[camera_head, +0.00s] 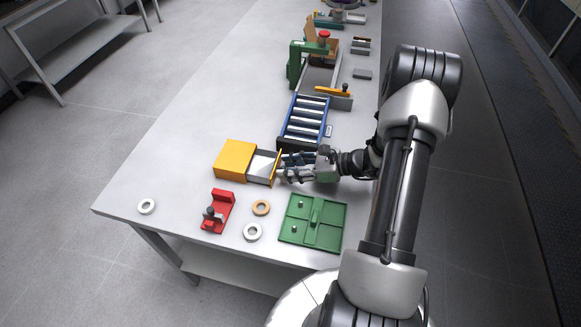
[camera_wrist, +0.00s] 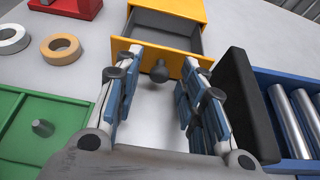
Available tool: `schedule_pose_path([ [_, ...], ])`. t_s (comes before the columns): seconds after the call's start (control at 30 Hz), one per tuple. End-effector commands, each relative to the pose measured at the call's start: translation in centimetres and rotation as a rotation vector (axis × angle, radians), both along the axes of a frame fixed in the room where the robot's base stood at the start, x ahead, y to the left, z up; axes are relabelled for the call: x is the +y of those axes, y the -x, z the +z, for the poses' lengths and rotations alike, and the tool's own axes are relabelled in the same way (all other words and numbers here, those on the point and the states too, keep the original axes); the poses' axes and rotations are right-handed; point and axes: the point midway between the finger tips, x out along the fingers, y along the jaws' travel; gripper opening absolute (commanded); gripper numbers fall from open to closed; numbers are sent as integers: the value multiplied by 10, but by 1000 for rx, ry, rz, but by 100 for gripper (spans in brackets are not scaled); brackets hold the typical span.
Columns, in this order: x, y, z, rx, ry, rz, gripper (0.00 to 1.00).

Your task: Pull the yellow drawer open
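The yellow drawer box (camera_head: 236,160) sits on the table, its drawer (camera_head: 262,165) pulled partly out to the right with the grey inside showing. In the wrist view, the yellow drawer front (camera_wrist: 121,46) has a dark round knob (camera_wrist: 159,71) at its middle. My gripper (camera_head: 284,168) is right at the drawer front. In the wrist view, my gripper (camera_wrist: 162,66) has its fingers apart, one on each side of the knob, with a visible gap on both sides. The fingertips are close to the drawer front; I cannot tell whether they touch it.
A blue roller conveyor (camera_head: 304,121) stands close behind my gripper. A green tray (camera_head: 329,240) lies in front, with a red fixture (camera_head: 224,203), an orange ring (camera_head: 261,207) and white rings (camera_head: 252,232) to its left.

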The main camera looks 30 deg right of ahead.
Motion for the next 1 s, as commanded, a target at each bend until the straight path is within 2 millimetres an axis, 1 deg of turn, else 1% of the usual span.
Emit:
schedule_pose_path([
  [0.17,-11,9,6,0,0,-4,37],
  [0.5,-57,55,33,-3,3,-4,37],
  [0.63,-70,69,40,-1,1,-4,37],
  [0.8,-78,78,46,-1,1,-2,37],
  [1.0,-78,79,46,0,0,0,37],
])
